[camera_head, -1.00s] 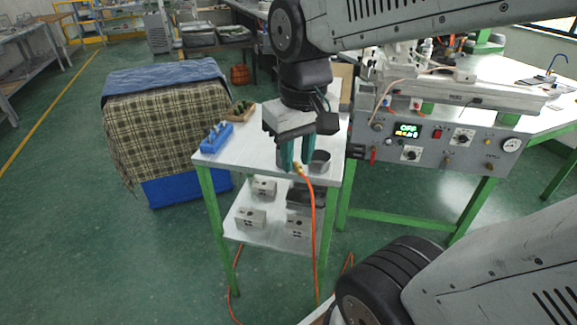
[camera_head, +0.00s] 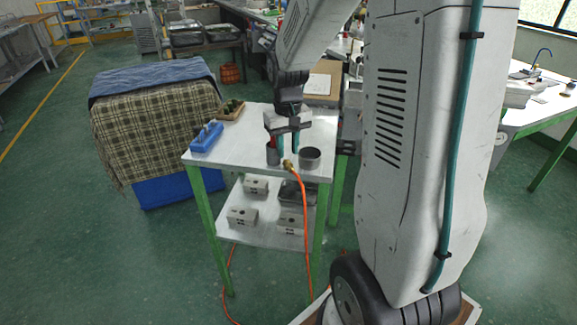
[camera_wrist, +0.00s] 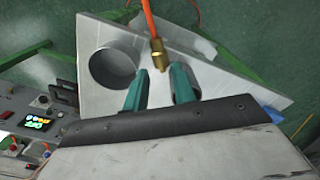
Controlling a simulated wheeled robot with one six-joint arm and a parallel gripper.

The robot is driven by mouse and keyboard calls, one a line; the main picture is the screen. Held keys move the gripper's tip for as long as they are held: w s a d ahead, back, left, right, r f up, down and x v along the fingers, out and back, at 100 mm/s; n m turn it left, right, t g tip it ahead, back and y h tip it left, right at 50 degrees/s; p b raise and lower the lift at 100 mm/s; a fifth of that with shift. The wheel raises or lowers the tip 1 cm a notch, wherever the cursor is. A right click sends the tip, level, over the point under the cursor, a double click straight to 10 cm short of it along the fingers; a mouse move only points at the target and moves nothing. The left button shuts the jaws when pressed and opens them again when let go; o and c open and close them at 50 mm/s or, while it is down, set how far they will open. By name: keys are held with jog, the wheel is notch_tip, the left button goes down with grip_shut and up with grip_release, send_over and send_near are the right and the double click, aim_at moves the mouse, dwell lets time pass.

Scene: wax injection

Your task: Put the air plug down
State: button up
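The air plug (camera_head: 288,164) is a brass fitting on the end of an orange hose (camera_head: 305,220). It is near the front edge of the white table (camera_head: 235,158). In the head view my gripper (camera_head: 288,150) points down over the table. Whether the plug touches the tabletop is not clear. The hose hangs from the plug over the table's front edge.
A wide grey cup (camera_head: 310,158) stands just right of the plug, and a narrower grey container (camera_head: 273,156) just left, partly hidden. A blue holder (camera_head: 207,138) and a brown tray (camera_head: 231,110) stand farther left. The lower shelf (camera_head: 262,232) holds several metal blocks.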

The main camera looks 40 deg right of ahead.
aim_at(287, 160)
jog(key=shift+f, duration=2)
jog(key=shift+a, duration=0.1)
grip_shut()
jog(key=shift+r, duration=0.2)
